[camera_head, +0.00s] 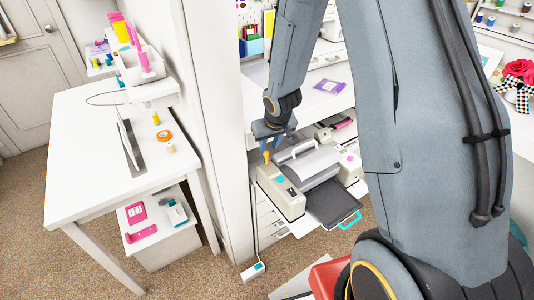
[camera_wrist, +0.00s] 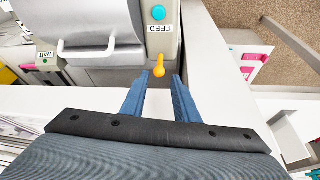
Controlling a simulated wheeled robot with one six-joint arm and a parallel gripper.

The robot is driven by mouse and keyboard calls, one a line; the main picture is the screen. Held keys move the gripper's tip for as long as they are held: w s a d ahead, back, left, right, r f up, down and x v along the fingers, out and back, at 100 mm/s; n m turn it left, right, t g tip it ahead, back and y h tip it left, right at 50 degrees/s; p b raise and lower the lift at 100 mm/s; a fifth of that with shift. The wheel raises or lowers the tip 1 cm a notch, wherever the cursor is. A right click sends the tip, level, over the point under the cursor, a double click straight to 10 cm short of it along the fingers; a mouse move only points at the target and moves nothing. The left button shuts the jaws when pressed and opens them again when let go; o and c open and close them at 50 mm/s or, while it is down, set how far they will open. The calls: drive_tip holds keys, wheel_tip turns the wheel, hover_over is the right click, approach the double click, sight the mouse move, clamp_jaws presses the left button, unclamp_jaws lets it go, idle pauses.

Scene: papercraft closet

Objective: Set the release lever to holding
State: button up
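A small orange-yellow lever (camera_head: 266,156), likely the release lever, stands at the edge of a grey-white machine (camera_head: 284,200). The lever also shows in the wrist view (camera_wrist: 159,66), its rounded end pointing towards my gripper. My gripper (camera_wrist: 161,77) is open, with its two blue fingers spread. The lever's end lies at the fingertips, roughly between them; I cannot tell whether they touch. In the head view my gripper (camera_head: 278,140) is just above the lever. The machine has a cyan button (camera_wrist: 158,13) beside the label FEED, and a green light (camera_wrist: 45,61) beside the label WAIT.
A dark tray with a cyan handle (camera_head: 350,219) sticks out of the machine's front. A white wall post (camera_head: 218,110) stands close on the left. A purple packet (camera_head: 330,86) lies on the shelf behind. A white table (camera_head: 85,150) is further left.

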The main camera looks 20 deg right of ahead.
sight(267, 154)
drive_tip(key=b+x, duration=0.2)
drive_tip(key=x, duration=0.5)
drive_tip(key=shift+f, duration=0.1)
